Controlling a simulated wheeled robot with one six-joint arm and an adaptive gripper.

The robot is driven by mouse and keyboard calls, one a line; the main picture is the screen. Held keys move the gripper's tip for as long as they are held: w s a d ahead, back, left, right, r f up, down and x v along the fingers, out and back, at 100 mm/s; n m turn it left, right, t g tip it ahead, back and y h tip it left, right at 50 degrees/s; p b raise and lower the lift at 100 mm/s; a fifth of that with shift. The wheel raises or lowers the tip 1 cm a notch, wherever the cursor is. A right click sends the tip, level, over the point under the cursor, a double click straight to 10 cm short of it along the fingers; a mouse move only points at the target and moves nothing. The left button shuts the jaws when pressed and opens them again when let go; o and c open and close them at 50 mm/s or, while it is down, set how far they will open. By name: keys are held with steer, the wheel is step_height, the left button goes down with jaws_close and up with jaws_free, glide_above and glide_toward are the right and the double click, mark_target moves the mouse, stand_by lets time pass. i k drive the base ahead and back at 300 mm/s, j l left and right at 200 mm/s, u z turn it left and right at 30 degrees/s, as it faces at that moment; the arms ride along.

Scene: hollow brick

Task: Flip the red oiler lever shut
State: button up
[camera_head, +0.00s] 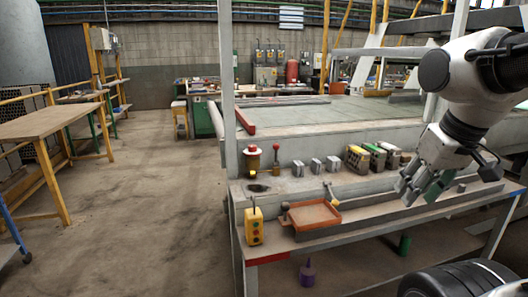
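A small oiler (252,158) with a red top and a pale yellowish body stands on the grey ledge of the machine, left of centre. Just right of it a thin lever with a red knob (276,148) stands upright on a yellow-brown foot. I cannot tell whether the lever joins the oiler. My gripper (420,192) hangs over the right part of the bench, pointing down and left, well to the right of the oiler and lever. Its fingers look apart, with nothing seen held between them.
Several grey blocks (315,166) and coloured boxes (376,156) line the ledge between lever and gripper. In front are a yellow box with a lever (254,228) and an orange tray (314,216). A grey post (228,100) rises left of the oiler.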

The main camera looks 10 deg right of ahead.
mark_target(276, 146)
steer(key=j+z, duration=0.2)
steer(key=j, duration=0.4)
steer(key=k+j+z, duration=0.1)
steer(key=j+z, duration=0.15)
steer(key=j, duration=0.3)
steer(key=k+j+z, duration=0.2)
steer(key=j, duration=0.4)
steer(key=i+j+z, duration=0.1)
steer(key=j+z, duration=0.25)
steer(key=j, duration=0.35)
steer(key=j+z, duration=0.35)
steer(key=j, duration=0.3)
steer(key=i+j+z, duration=0.1)
steer(key=j, duration=0.3)
steer(key=i+j+z, duration=0.1)
steer(key=j, duration=0.25)
steer(key=i+j+z, duration=0.1)
steer(key=i+j, duration=0.15)
steer(key=j, duration=0.2)
steer(key=i+j+z, duration=0.1)
steer(key=j, duration=0.3)
